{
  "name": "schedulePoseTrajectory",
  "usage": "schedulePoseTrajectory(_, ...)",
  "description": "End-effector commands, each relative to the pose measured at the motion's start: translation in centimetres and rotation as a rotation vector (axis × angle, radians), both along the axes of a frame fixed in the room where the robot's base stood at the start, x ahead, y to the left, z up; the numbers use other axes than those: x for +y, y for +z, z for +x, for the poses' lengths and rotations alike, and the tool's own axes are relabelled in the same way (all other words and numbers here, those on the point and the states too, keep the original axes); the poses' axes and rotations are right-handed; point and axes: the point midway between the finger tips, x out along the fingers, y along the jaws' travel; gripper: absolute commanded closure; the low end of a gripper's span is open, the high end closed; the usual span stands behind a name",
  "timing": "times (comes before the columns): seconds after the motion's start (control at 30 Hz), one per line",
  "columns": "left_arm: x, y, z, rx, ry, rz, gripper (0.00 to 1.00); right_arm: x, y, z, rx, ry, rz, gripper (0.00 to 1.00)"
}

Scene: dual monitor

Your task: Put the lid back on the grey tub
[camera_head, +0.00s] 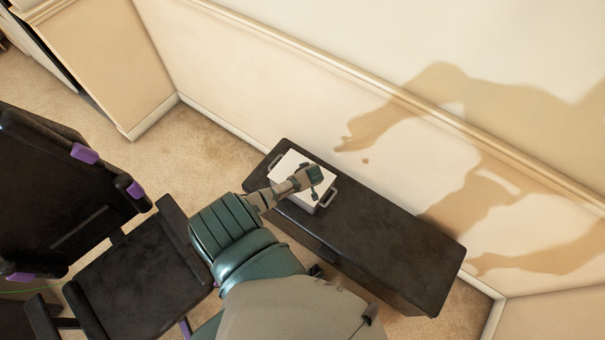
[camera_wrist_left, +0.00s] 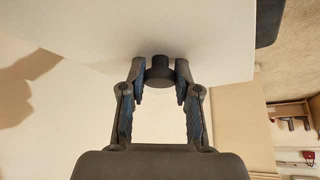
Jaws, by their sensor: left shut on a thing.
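The grey tub (camera_head: 325,203) stands on a dark bench, with a handle at each end. The white lid (camera_head: 289,164) is over the tub's top. I cannot tell whether it is seated or held just above. In the left wrist view the lid's flat face (camera_wrist_left: 110,25) fills the top, with a dark round knob (camera_wrist_left: 159,71) on it. My left gripper (camera_head: 314,177) is over the lid. In the wrist view its fingers (camera_wrist_left: 161,84) are either side of the knob, shut on it. My arm and gripper hide part of the lid and tub. My right gripper is not in view.
The long dark bench (camera_head: 390,245) runs along the cream wall (camera_head: 240,80), and its top is clear to the right of the tub. A black chair (camera_head: 130,285) with purple parts stands at the left on the carpet. Arm shadows fall on the wall.

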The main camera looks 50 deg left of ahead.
Motion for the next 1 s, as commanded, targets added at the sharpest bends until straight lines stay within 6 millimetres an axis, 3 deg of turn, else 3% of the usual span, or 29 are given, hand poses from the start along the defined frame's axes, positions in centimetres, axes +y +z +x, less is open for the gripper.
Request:
schedulePoseTrajectory(0.13, 0.0, -0.4, 0.0, 0.0, 0.0, 0.001, 1.0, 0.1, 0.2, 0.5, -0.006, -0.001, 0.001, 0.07)
schedulePoseTrajectory(0.17, 0.0, -0.4, 0.0, 0.0, 0.0, 0.001, 0.64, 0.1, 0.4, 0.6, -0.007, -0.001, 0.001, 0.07)
schedulePoseTrajectory(0.23, 0.0, -0.4, 0.0, 0.0, 0.0, 0.001, 0.46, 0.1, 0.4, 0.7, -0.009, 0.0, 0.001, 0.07)
schedulePoseTrajectory(0.27, 0.0, -0.4, 0.0, 0.0, 0.0, 0.001, 0.43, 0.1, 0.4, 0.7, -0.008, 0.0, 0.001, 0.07)
schedulePoseTrajectory(0.67, 0.0, 0.4, 0.1, -0.002, -0.002, 0.001, 0.43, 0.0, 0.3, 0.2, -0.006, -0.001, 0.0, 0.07)
schedulePoseTrajectory(1.0, -3.4, 6.8, -1.0, -0.005, -0.002, -0.002, 0.43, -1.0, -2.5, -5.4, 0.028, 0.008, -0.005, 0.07)
